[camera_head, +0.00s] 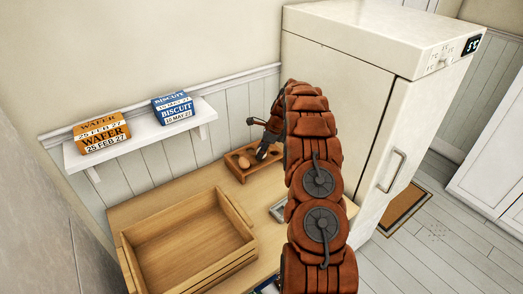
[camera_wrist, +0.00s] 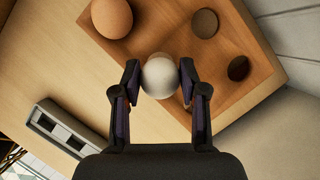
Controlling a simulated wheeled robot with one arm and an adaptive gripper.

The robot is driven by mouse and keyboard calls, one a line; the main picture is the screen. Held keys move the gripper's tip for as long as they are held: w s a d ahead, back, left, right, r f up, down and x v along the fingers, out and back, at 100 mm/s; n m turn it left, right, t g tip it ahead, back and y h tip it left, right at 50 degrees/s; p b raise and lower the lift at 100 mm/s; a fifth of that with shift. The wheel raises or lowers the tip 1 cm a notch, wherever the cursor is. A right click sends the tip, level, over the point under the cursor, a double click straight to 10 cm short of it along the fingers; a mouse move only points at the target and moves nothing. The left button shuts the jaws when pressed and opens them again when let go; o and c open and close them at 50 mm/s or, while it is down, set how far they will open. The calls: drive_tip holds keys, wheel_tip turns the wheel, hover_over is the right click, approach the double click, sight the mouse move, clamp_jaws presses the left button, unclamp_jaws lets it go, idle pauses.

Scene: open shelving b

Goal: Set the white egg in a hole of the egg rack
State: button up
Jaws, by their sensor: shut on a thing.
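The white egg (camera_wrist: 160,76) is between the fingertips of my gripper (camera_wrist: 160,80) in the wrist view, and the gripper is shut on it. The egg is over the near edge of the wooden egg rack (camera_wrist: 208,66); its height above the rack cannot be told. The rack has two dark empty holes (camera_wrist: 204,23) and (camera_wrist: 238,68) to the right of the egg. A brown egg (camera_wrist: 112,17) sits in the rack at the upper left. In the head view the rack (camera_head: 238,173) stands on the table by the wall, with the brown egg (camera_head: 244,162) showing; the white egg is hidden there.
A large empty wooden crate (camera_head: 190,240) fills the table's front left. A grey slotted object (camera_wrist: 62,130) lies on the table near the rack. A tall white fridge (camera_head: 345,100) stands at right.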

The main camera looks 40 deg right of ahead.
drive_tip(key=shift+f, duration=0.75)
idle(0.5)
drive_tip(key=o, duration=0.8)
drive_tip(key=v, duration=1.2)
drive_tip(key=shift+w+a, duration=0.1)
drive_tip(key=shift+r, duration=0.1)
